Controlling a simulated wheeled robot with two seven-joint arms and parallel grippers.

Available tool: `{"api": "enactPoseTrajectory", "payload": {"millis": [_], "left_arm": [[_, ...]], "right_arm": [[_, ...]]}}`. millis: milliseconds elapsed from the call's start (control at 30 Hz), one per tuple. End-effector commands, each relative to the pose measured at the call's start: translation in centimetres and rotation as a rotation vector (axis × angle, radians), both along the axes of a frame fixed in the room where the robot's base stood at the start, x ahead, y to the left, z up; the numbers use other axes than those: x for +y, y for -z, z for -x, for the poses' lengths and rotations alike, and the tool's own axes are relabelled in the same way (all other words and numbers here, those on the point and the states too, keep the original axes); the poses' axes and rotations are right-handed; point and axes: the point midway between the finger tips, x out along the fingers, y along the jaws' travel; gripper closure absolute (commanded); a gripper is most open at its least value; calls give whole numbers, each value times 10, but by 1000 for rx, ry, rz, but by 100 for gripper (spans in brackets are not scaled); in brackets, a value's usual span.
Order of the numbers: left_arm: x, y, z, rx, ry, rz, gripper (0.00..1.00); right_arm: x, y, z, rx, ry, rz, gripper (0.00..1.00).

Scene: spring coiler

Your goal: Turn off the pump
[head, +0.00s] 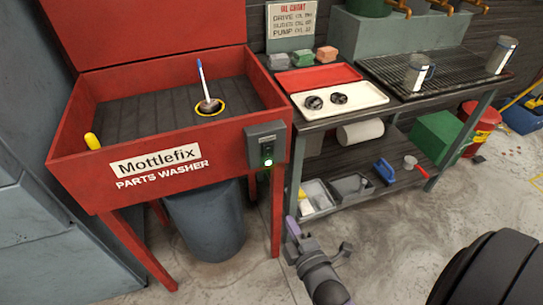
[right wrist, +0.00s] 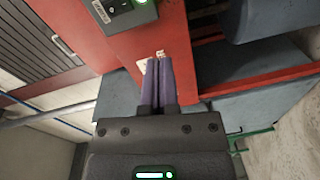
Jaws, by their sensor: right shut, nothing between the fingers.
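The red parts washer (head: 75,165) stands at the left of the head view. A grey switch box (head: 266,143) is fixed at the right end of its front face, with a lit green lamp (head: 268,162) low on it. In the right wrist view the box (right wrist: 118,14) is at the top edge, partly cut off, with a glowing green ring and a small dark switch. My right gripper (head: 292,226) is below and slightly right of the box, apart from it. Its purple fingers (right wrist: 157,65) are together and empty. My left gripper is out of view.
A bench (head: 345,112) with a red and white tray stands right of the washer; bins sit on its lower shelf (head: 400,178). A grey bucket (head: 207,220) is under the washer. A large black ribbed round thing (head: 495,270) fills the lower right. The floor between is clear.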

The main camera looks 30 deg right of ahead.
Motion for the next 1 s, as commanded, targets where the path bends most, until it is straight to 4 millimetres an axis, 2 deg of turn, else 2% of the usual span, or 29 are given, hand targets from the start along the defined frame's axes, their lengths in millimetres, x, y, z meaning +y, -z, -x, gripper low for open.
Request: {"api": "enactPoseTrajectory", "payload": {"millis": [33, 100, 200, 567, 667, 1000], "left_arm": [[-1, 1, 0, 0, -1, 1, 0], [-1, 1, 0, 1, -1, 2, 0], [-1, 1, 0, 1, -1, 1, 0], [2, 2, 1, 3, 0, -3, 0], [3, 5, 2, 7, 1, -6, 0], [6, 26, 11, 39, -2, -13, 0]], "right_arm": [[-5, -18, -4, -53, 13, 67, 100], [-10, -37, -6, -106, 29, 149, 100], [-14, -50, -7, -141, 43, 205, 100], [-15, -51, -11, -144, 42, 210, 100], [-18, -52, -25, -145, 42, 211, 100], [-35, -59, -96, -143, 42, 209, 100]]}}
